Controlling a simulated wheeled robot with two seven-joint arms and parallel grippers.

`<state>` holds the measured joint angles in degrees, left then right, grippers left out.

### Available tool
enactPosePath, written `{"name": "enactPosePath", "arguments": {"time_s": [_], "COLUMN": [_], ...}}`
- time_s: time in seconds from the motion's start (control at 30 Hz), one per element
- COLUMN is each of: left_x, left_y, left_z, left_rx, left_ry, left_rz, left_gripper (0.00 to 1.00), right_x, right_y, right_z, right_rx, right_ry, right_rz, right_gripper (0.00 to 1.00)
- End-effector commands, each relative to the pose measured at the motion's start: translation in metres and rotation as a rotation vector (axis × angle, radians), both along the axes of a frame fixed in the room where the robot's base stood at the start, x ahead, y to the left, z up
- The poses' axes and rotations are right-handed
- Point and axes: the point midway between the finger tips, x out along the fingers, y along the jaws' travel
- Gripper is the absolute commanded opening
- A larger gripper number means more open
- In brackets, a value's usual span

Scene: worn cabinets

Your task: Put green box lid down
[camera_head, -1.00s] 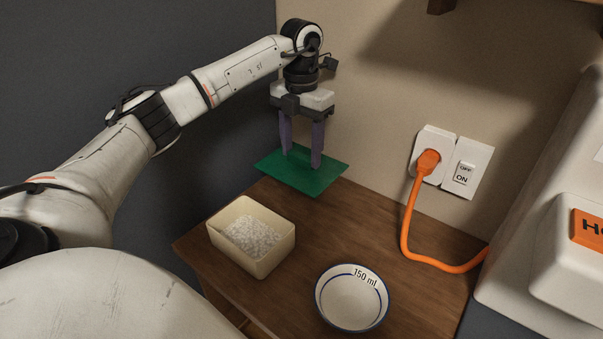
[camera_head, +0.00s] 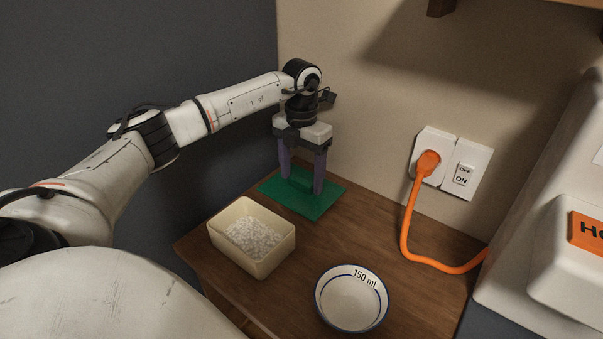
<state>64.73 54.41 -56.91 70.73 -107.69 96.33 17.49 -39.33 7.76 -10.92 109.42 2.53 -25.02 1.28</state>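The green box lid (camera_head: 325,197) is a flat green sheet with a small raised grip in its middle. It appears to lie flat on the back left of the wooden counter, by the wall. My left gripper (camera_head: 303,185) points down over it, its two purple fingers on either side of the raised grip. The fingers look slightly apart from the grip, and the tips reach close to the lid's surface. Contact there is hard to see. My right gripper is not in view.
A cream box (camera_head: 223,243) with white grains stands in front of the lid. A white bowl (camera_head: 345,305) marked 150 ml is at the front. An orange cable (camera_head: 405,228) runs from the wall socket across the counter's right side. The counter's middle (camera_head: 370,235) is clear.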

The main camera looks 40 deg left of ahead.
Motion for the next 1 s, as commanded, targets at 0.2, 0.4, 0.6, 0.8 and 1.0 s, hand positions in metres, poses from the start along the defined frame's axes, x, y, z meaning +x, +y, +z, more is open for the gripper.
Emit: {"name": "enactPosePath", "arguments": {"time_s": [0.2, 0.4, 0.6, 0.8, 1.0], "left_x": [0.0, 0.001, 0.002, 0.002, 0.001], "left_y": [0.0, 0.0, -0.001, 0.0, -0.001], "left_z": [0.0, 0.007, 0.041, 0.085, 0.114], "left_rx": [0.0, -0.001, -0.002, -0.001, -0.001], "left_ry": [0.0, -0.003, -0.008, -0.006, -0.003], "left_rz": [0.0, 0.0, -0.001, 0.0, -0.001], "left_gripper": [0.73, 0.73, 0.73, 0.73, 0.73], "right_x": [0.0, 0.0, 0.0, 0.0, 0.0], "right_y": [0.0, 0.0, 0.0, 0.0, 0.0], "right_z": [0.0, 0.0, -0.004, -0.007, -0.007], "right_rx": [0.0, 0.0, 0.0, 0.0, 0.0], "right_ry": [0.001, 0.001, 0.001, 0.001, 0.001], "right_rz": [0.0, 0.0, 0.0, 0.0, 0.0], "right_gripper": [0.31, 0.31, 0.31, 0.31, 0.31]}}
